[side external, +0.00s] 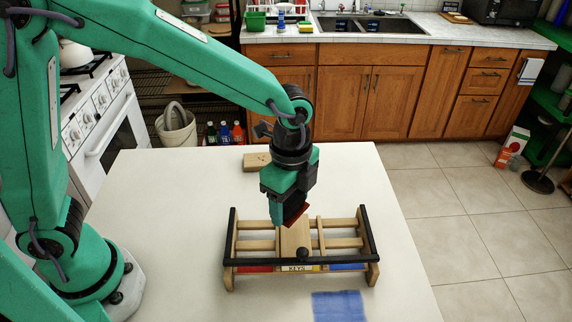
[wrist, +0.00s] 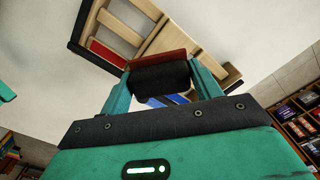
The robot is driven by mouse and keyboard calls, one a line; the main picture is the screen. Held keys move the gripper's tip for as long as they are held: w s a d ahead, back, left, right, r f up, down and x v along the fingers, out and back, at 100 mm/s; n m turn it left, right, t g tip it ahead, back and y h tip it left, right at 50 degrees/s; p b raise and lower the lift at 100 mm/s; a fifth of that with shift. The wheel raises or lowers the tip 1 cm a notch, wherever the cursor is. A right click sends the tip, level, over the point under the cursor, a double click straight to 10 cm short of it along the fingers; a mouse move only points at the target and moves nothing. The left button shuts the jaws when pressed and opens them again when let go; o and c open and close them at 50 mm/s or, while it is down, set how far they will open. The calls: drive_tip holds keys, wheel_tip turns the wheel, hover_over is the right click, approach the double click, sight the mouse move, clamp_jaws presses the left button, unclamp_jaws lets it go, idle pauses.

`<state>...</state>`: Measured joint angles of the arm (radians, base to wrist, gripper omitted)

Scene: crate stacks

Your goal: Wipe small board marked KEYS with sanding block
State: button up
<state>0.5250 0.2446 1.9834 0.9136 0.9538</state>
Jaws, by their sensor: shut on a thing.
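A low wooden rack (side external: 342,243) with black rails stands on the white table. A label reading KEYS (side external: 297,268) is on its front bar. A pale wooden board (side external: 294,238) with a black knob (side external: 302,254) lies in the middle of the rack, above that label. My gripper (side external: 289,207) points down over the far end of this board. It is shut on the sanding block (side external: 296,214), a black block with a red-brown face. The block also shows between the fingers in the wrist view (wrist: 160,76). I cannot tell whether it touches the board.
A small wooden block (side external: 256,161) lies on the table behind the rack. A blue patch (side external: 338,306) is on the table in front of it. Red and blue panels (side external: 348,267) flank the label. The table (side external: 170,230) is clear left of the rack.

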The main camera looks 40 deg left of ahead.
drive_tip(key=shift+r, duration=1)
